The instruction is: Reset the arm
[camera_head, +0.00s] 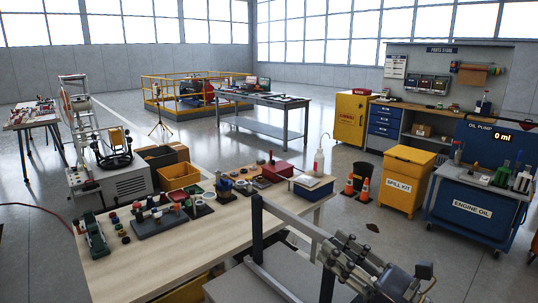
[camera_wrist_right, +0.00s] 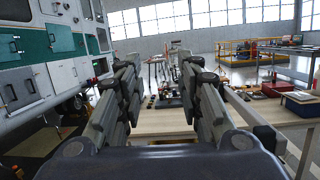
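My right gripper (camera_head: 352,258) shows at the bottom right of the head view, in front of the wooden workbench (camera_head: 130,262) and clear of its items. In the right wrist view its two jaws (camera_wrist_right: 160,88) stand apart with an empty gap between them. Through that gap I see the benchtop (camera_wrist_right: 160,120) and small items farther off. The right gripper holds nothing. My left gripper is in neither view.
A spill kit bin (camera_head: 405,180) and a blue engine oil cabinet (camera_head: 470,207) stand right.

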